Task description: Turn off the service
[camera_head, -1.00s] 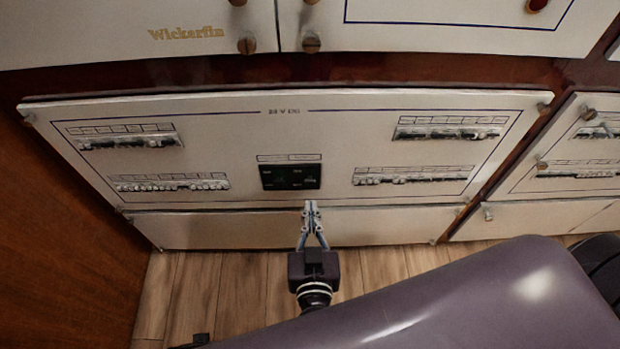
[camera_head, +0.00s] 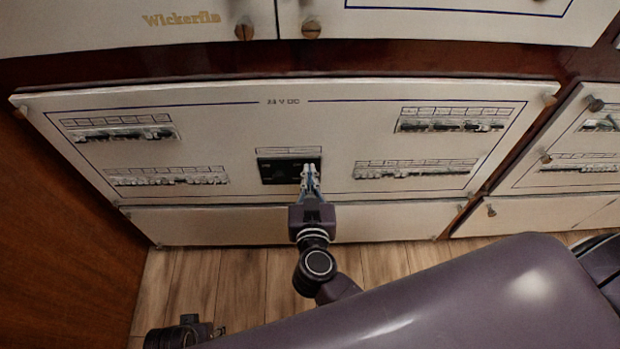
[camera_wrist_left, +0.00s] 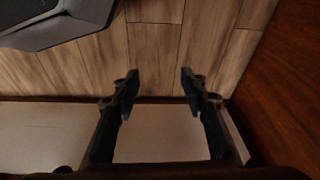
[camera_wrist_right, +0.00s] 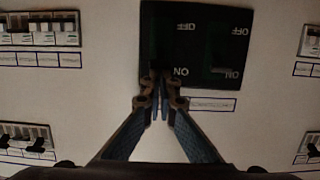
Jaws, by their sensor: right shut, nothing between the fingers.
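A black switch block (camera_head: 275,170) sits in the middle of the white 24 V DC panel (camera_head: 290,135). In the right wrist view the block (camera_wrist_right: 215,50) appears upside down, with two sets of ON and OFF markings. A small label (camera_wrist_right: 208,104) beside its edge is too blurred to read. My right gripper (camera_head: 310,172) is shut and empty, its tips at the block's right part in the head view. In the right wrist view the tips (camera_wrist_right: 162,80) overlap the block near an ON marking; contact cannot be told. My left gripper (camera_wrist_left: 158,82) is open and empty above the floor.
Rows of small breakers flank the block, at upper left (camera_head: 120,133), lower left (camera_head: 170,177), upper right (camera_head: 450,125) and lower right (camera_head: 415,172). A wooden wall (camera_head: 60,240) stands at the left. The wooden floor (camera_head: 240,275) is clear below the panel.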

